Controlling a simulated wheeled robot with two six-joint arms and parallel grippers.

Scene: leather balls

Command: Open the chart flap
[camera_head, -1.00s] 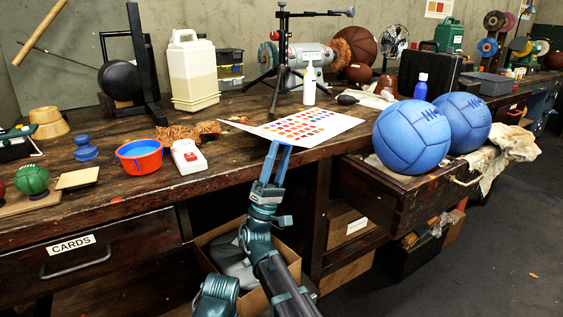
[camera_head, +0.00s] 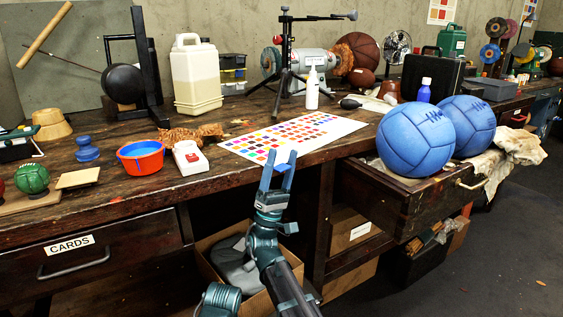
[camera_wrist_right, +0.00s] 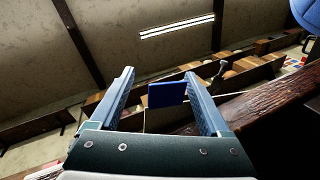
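The chart (camera_head: 333,121) is a white sheet with rows of coloured swatches, lying flat on the wooden bench, its near corner at the front edge. Swatches show across almost its whole width. My right gripper (camera_head: 278,157) is just in front of the bench edge at the chart's near side. Its fingers point up and stand apart. In the right wrist view the gripper (camera_wrist_right: 167,76) is open too, with a dark blue rectangular piece (camera_wrist_right: 167,95) showing between the fingers; I cannot tell what it belongs to. My left gripper is not in view.
A white-and-red box (camera_head: 189,158) and an orange bowl (camera_head: 140,158) stand left of the chart. Two blue balls (camera_head: 414,139) rest at an open drawer (camera_head: 388,195) to the right.

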